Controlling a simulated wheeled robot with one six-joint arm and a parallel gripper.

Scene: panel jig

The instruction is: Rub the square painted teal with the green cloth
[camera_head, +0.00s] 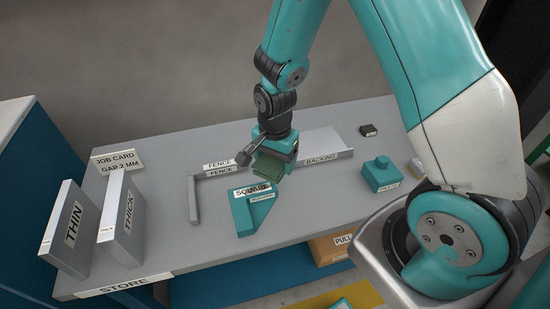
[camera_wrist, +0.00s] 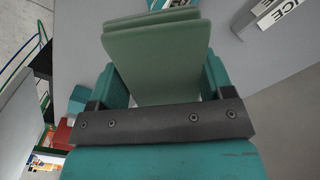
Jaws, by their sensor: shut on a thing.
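The teal square (camera_head: 246,216) is a flat set-square shape with white labels, lying on the grey bench. My gripper (camera_head: 272,160) is above and just behind it, shut on the folded green cloth (camera_head: 268,168). In the wrist view the green cloth (camera_wrist: 158,60) fills the space between the fingers of my gripper (camera_wrist: 160,88). A teal bit of the square (camera_wrist: 172,4) with its label shows past the cloth's far edge. The cloth hides part of the bench behind it; I cannot tell whether it touches the square.
Fence bars (camera_head: 194,200) stand left of the square, and a backing block (camera_head: 325,145) is behind. A teal paste pot (camera_head: 382,175) is to the right, with a small black box (camera_head: 368,130). THIN (camera_head: 66,230) and THICK (camera_head: 121,220) panels stand at left by a job card (camera_head: 117,161).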

